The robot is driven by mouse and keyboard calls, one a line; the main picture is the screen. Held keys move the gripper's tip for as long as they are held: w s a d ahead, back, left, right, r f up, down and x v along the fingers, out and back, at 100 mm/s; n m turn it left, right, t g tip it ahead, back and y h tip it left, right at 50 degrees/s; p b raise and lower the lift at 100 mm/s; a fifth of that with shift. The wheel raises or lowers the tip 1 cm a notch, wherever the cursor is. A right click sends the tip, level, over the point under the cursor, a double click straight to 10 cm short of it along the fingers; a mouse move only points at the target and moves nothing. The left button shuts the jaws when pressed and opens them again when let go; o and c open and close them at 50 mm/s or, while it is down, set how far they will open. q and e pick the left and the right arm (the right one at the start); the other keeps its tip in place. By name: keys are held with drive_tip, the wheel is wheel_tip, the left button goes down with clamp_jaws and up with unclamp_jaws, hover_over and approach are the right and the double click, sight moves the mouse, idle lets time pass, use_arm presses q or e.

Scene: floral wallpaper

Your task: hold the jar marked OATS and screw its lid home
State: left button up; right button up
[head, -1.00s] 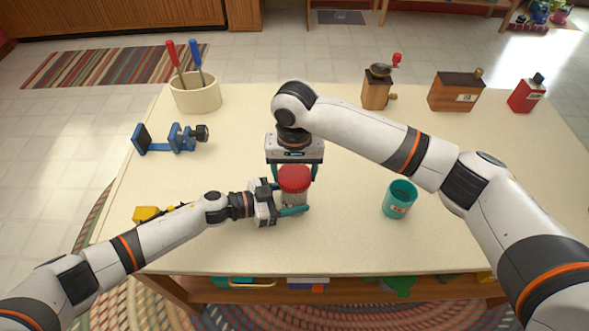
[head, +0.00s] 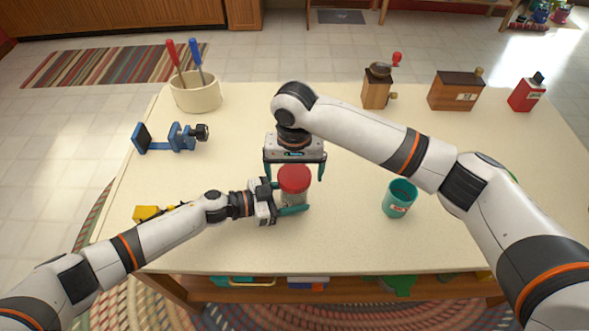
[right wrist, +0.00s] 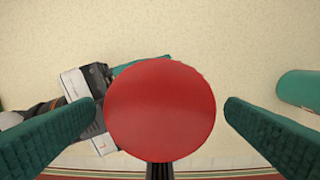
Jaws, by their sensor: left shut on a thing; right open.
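My left gripper (head: 286,199) is shut on the jar's body from the left. My right gripper (head: 296,170) is open over the jar, its fingers on either side of the lid. In the right wrist view, the round red lid (right wrist: 160,110) lies between the two green fingers, with a gap on each side. How far the lid is screwed down cannot be told.
A teal cup (head: 399,198) stands right of the jar. A blue clamp (head: 170,139), a cream crock (head: 196,93) with two screwdrivers and a yellow thing (head: 147,213) are at the left. A grinder (head: 377,92), a wooden box (head: 455,92) and a red tin (head: 526,95) stand at the back right.

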sight(295, 175)
drive_tip(key=shift+o, duration=0.3)
drive_tip(key=shift+r, duration=3.5)
drive_tip(key=shift+c, duration=0.6)
drive_tip(key=shift+r, duration=0.1)
drive_tip(key=shift+c, duration=1)
drive_tip(key=shift+r, duration=0.5)
drive_tip(key=shift+f, duration=4.35)
drive_tip(key=n, duration=0.5)
drive_tip(key=shift+n, duration=0.4)
